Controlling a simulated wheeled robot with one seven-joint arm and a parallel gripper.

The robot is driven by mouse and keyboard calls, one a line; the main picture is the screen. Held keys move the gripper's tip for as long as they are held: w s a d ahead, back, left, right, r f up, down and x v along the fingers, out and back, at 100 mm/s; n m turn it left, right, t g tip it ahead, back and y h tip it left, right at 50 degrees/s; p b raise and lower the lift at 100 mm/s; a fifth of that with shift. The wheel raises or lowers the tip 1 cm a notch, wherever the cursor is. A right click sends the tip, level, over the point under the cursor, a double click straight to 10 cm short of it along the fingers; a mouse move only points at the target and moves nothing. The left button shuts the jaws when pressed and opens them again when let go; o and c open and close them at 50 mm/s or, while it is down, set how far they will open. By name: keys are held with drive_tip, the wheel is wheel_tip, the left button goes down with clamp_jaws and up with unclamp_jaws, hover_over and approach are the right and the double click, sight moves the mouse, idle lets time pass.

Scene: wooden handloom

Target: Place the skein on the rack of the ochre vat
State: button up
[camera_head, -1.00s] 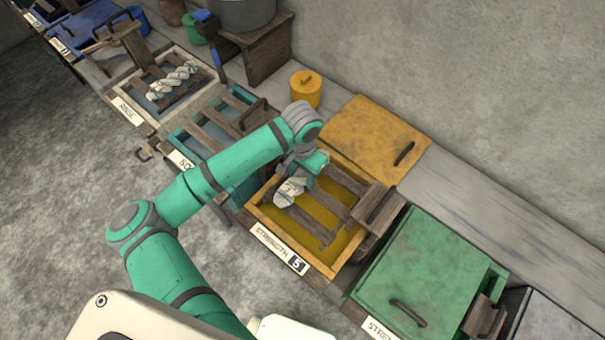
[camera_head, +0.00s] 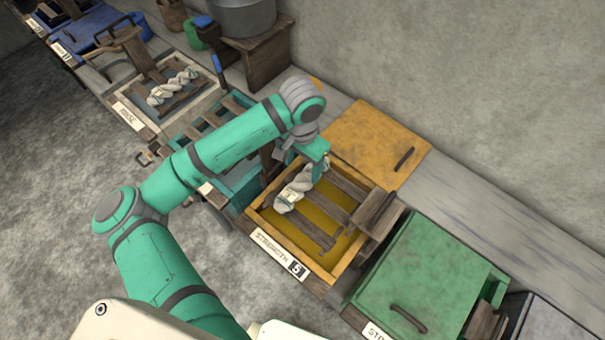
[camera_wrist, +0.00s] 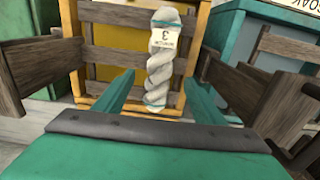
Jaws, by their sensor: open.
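A pale twisted skein (camera_head: 290,197) lies across the dark wooden slats of the rack (camera_head: 322,208), at the left end of the ochre vat (camera_head: 277,248). In the wrist view the skein (camera_wrist: 158,82) rests on the slats and carries a tag marked 3. The vat's front label reads STRENGTH 5. My gripper (camera_head: 318,155) is above the skein's far end. In the wrist view my gripper (camera_wrist: 158,84) is open, its fingers on either side of the skein with gaps. Part of the skein's far end is hidden by my gripper in the head view.
The ochre lid (camera_head: 372,140) lies behind the vat. A wooden upright piece (camera_head: 377,212) stands at the rack's right end. A closed green vat (camera_head: 425,270) is to the right. Left are a teal vat (camera_head: 240,180) and the RINSE vat (camera_head: 127,117), with another skein (camera_head: 172,86).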

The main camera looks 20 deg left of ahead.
drive_tip(key=shift+r, duration=1.85)
drive_tip(key=shift+d, duration=0.1)
